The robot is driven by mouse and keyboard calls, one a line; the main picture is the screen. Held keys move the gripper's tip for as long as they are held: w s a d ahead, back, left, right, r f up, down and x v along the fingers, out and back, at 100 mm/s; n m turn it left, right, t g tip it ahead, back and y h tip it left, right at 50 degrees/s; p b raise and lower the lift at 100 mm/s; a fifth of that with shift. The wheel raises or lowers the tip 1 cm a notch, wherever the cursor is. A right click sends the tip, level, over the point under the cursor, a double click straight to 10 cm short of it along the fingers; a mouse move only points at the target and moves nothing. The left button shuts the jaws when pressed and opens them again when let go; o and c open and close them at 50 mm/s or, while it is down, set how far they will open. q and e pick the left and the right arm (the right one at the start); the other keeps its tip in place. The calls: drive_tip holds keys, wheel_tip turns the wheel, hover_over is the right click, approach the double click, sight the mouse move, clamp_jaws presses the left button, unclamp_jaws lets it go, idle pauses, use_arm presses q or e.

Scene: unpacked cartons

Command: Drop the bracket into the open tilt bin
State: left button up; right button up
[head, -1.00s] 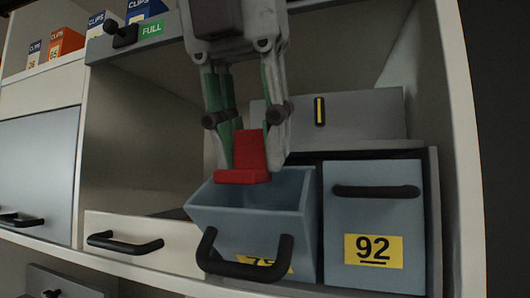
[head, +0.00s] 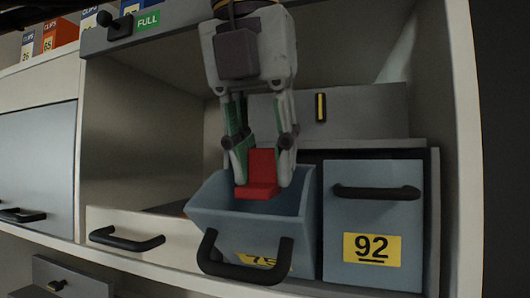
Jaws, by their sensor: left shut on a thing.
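The red L-shaped bracket (head: 260,172) is between the fingers of my left gripper (head: 259,177), which is shut on it. The bracket's lower flange points toward the camera and sits at the mouth of the open tilt bin (head: 245,228). The bin is grey-blue, tipped forward, with a black handle and a yellow label, partly hidden by the handle. The gripper points down into the bin opening from above. I cannot tell whether the bracket touches the bin's inside. My right gripper is not in view.
A closed bin marked 92 (head: 373,225) stands right of the open one. A grey box front (head: 365,116) is behind, above the bins. A white drawer (head: 150,235) with a black handle is at left. A panel marked FULL (head: 148,22) and clip boxes (head: 62,33) are upper left.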

use_arm(q)
drive_tip(key=shift+f+b, duration=0.6)
drive_tip(key=shift+f, duration=0.05)
drive_tip(key=o, duration=0.8)
drive_tip(key=shift+r, duration=0.25)
